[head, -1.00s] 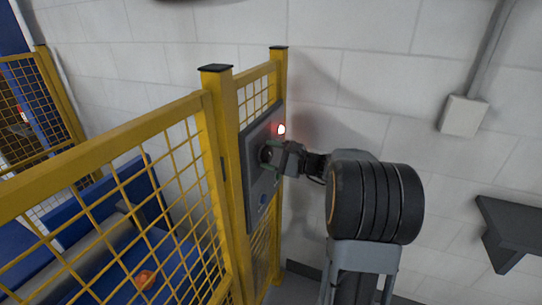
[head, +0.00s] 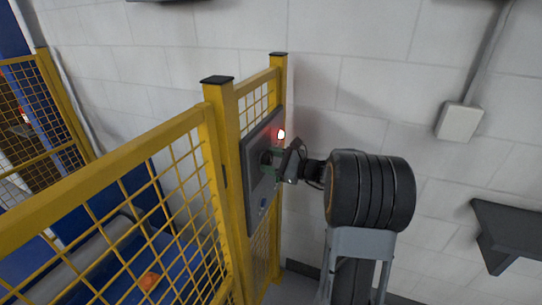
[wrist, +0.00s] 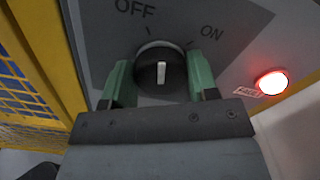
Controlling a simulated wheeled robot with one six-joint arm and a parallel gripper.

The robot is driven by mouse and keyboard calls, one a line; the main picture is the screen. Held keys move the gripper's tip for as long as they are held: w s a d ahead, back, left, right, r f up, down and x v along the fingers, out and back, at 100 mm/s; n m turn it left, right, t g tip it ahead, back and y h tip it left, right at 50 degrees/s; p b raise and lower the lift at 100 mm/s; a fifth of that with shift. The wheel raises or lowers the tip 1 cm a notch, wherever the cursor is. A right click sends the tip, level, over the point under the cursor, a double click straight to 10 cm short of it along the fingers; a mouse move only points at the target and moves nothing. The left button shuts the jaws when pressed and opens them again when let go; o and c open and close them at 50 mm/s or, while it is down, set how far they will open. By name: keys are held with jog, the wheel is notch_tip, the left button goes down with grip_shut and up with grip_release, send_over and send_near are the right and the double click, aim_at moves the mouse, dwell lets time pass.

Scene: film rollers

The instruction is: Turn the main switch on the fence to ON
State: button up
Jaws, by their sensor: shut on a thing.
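The main switch is a round black knob (wrist: 151,78) with a white pointer bar, on a grey panel (wrist: 105,42) lettered OFF and ON. In the wrist view the pointer aims up the picture, between the OFF and ON tick marks. My gripper (wrist: 160,82) has its green fingers on either side of the knob and is shut on it. In the head view my gripper (head: 273,162) reaches from the right to the panel (head: 252,199) on the yellow fence (head: 213,135). The knob is largely hidden there.
A red lamp (wrist: 271,82) glows on the panel beside ON; it also shows in the head view (head: 281,134). A white wall box (head: 459,121) and a dark shelf (head: 510,232) are at the right. Yellow mesh and a blue machine lie to the left.

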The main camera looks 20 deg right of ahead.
jog(key=m+p, duration=0.1)
jog(key=m, duration=0.1)
jog(key=m+p, duration=0.1)
jog(key=p, duration=0.1)
jog(key=m+p, duration=0.2)
jog(key=shift+w+r+m, duration=0.1)
jog(key=shift+r+m, duration=0.2)
jog(key=m+p, duration=0.4)
jog(key=shift+d+f, duration=0.15)
jog(key=shift+f, duration=0.05)
jog(key=shift+m, duration=0.3)
jog(key=o, duration=0.9)
jog(key=shift+o, duration=0.2)
jog(key=shift+f, duration=0.1)
jog(key=b+v, duration=0.3)
jog(key=v, duration=1)
jog(key=shift+s+d, duration=0.2)
jog(key=shift+d, duration=0.15)
